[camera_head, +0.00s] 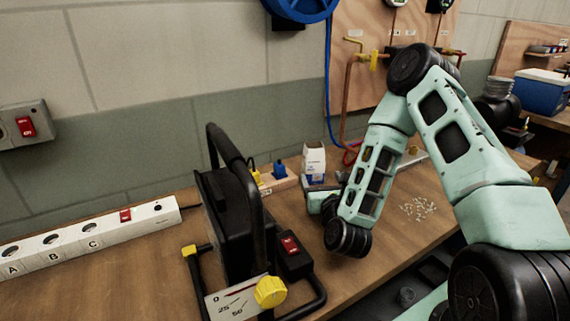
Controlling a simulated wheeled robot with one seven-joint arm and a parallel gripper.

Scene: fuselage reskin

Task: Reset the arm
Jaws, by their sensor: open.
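My teal and black arm comes in from the lower right, bends at a high elbow and slopes down over the wooden workbench (160,270). Its black wrist joint is low over the bench, left of the picture's right half. My gripper (319,203) shows only in part, as a teal piece behind the forearm, just in front of a white and blue carton (314,161). It is open, and I see nothing held in it. Its fingertips are hidden or too small to make out.
A black machine with a yellow knob (270,291) stands left of my wrist. A white power strip (98,234) lies along the wall. Small white pieces (418,208) lie scattered on the bench under my arm. Copper pipes (348,90) and a blue hose (327,80) are behind.

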